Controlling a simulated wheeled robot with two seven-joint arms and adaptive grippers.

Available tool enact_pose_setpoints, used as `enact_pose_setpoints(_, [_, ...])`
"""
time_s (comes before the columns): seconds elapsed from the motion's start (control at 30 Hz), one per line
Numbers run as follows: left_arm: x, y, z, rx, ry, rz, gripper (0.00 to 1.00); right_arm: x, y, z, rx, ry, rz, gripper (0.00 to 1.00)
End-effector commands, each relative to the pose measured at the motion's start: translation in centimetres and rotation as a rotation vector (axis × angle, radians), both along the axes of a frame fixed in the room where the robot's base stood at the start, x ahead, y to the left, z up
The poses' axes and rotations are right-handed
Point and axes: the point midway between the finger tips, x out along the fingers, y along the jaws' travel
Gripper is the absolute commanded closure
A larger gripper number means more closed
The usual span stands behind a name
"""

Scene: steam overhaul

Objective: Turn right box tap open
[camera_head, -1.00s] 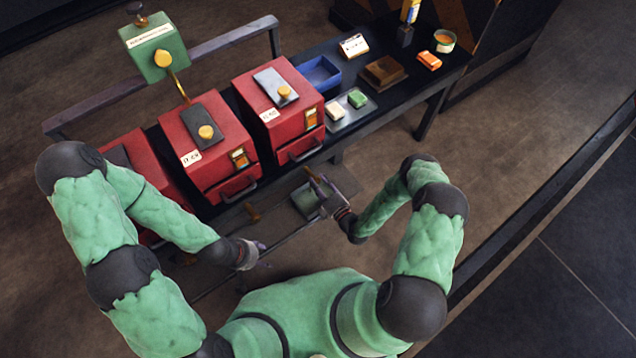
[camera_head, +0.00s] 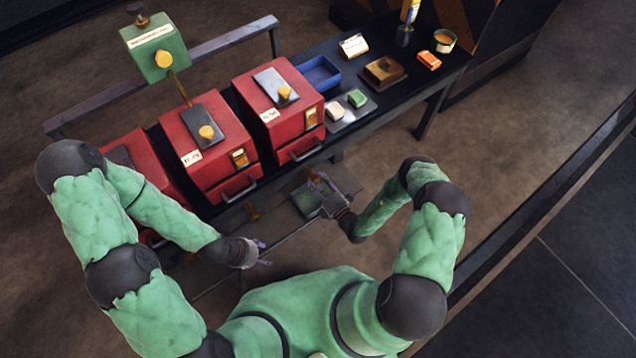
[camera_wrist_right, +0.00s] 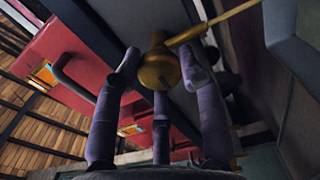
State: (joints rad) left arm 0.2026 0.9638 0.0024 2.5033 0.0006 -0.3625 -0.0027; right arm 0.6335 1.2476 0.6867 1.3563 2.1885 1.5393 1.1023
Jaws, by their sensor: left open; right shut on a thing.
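The right red box (camera_head: 262,115) stands on the dark bench, with a knob on its lid and a front handle. The brass tap (camera_wrist_right: 158,68) is between the purple fingers of my right gripper (camera_wrist_right: 160,85) in the right wrist view, with a thin brass bar running up to the right. In the head view my right gripper (camera_head: 322,188) is below the right box's front, and a bit of brass (camera_head: 313,174) shows at its fingertips. It is shut on the tap. My left gripper (camera_head: 263,252) is open and empty, lower left, apart from the boxes.
Another brass tap (camera_head: 252,212) sits below the middle red box (camera_head: 192,152). A third red box is partly hidden by my left arm. A blue tray (camera_head: 320,75) and small blocks lie on the bench at right. Open floor lies right of my right arm.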

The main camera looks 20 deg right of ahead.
Motion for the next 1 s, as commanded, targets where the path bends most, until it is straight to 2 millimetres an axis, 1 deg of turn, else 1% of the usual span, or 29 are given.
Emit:
enact_pose_setpoints(0.23, [0.0, 0.0, 0.0, 0.0, 0.0, 0.0, 0.39, 0.0, 0.0, 0.0, -0.002, -0.001, 0.0, 0.93])
enact_pose_setpoints(0.27, [0.0, 0.0, 0.0, 0.0, 0.0, 0.0, 0.39, 0.0, 0.0, 0.0, -0.001, 0.0, 0.0, 0.51])
enact_pose_setpoints(0.3, [0.0, 0.0, 0.0, 0.0, 0.0, 0.0, 0.39, 0.0, 0.0, 0.0, -0.001, 0.0, 0.0, 0.4])
enact_pose_setpoints(0.33, [0.0, 0.0, 0.0, 0.0, 0.0, 0.0, 0.39, 0.0, 0.0, 0.0, -0.001, 0.0, 0.0, 0.36])
enact_pose_setpoints(0.63, [0.0, 0.0, 0.0, 0.0, 0.0, 0.0, 0.39, 0.0, 0.0, 0.0, 0.0, 0.0, 0.0, 0.36])
enact_pose_setpoints(0.73, [0.0, 0.0, 0.0, 0.0, 0.0, 0.0, 0.39, -0.3, -0.2, 0.0, 0.001, 0.001, -0.001, 0.36])
enact_pose_setpoints(0.87, [0.0, 0.0, 0.0, 0.0, 0.0, 0.0, 0.39, -1.6, -0.8, -0.1, 0.001, 0.003, -0.004, 0.36])
enact_pose_setpoints(1.0, [0.0, 0.0, 0.0, 0.0, 0.0, 0.0, 0.39, -4.0, -1.6, -0.1, 0.002, 0.004, -0.006, 0.36])
